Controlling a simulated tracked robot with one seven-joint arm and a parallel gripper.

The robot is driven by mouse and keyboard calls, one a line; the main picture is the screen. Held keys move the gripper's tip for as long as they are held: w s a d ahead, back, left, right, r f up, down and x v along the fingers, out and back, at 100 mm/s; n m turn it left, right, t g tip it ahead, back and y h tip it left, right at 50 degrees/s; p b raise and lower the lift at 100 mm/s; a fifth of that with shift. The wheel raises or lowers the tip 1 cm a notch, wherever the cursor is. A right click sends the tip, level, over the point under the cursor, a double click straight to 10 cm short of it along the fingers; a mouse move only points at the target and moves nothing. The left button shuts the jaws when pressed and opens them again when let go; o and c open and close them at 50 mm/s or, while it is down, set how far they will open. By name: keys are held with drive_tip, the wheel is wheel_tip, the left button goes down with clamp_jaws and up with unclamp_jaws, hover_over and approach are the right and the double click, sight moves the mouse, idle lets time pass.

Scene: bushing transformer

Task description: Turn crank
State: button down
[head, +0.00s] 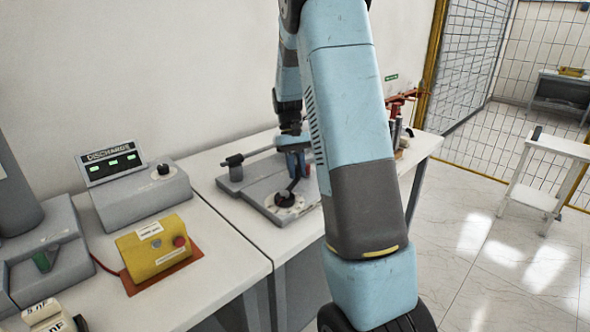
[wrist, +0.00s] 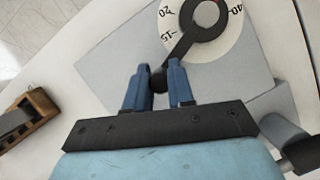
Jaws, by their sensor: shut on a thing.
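The crank is a dark lever on a round white dial (wrist: 232,52) with printed numbers; its arm (wrist: 187,42) slants down from the hub to a dark knob (wrist: 158,84). My gripper (wrist: 158,78) has its two blue fingers on either side of this knob and is shut on it. In the head view the dial (head: 285,201) sits on a grey base plate (head: 252,198) on the white table. My gripper (head: 296,165) points down there just behind the dial, and my arm hides part of it and the plate's right side.
A yellow button box (head: 150,248), a grey box with a lit "DISCHARGE" display (head: 112,163) and other grey units stand on the left table. Red and dark items (head: 398,122) stand at the table's far right end. A wooden block (wrist: 30,115) shows at the wrist view's left.

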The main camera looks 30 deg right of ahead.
drive_tip(key=c, duration=1)
unclamp_jaws()
drive_tip(key=shift+o, duration=0.2)
drive_tip(key=shift+r, duration=0.1)
drive_tip(key=v, duration=1.3)
drive_tip(key=shift+r, duration=0.25)
drive_tip(key=s+a+r+t, duration=0.3)
drive_tip(key=s+a+r, duration=0.1)
drive_tip(key=s, duration=0.4)
drive_tip(key=s+a+r+t, duration=0.2)
drive_tip(key=s+a+r, duration=0.15)
drive_tip(key=s, duration=0.55)
drive_tip(key=s+a+f+t, duration=0.1)
drive_tip(key=s+a+t, duration=0.1)
drive_tip(key=s, duration=0.5)
drive_tip(key=s+a+f+n+t, duration=0.1)
drive_tip(key=s+a+t, duration=0.2)
drive_tip(key=s, duration=0.5)
drive_tip(key=shift+s+f, duration=0.25)
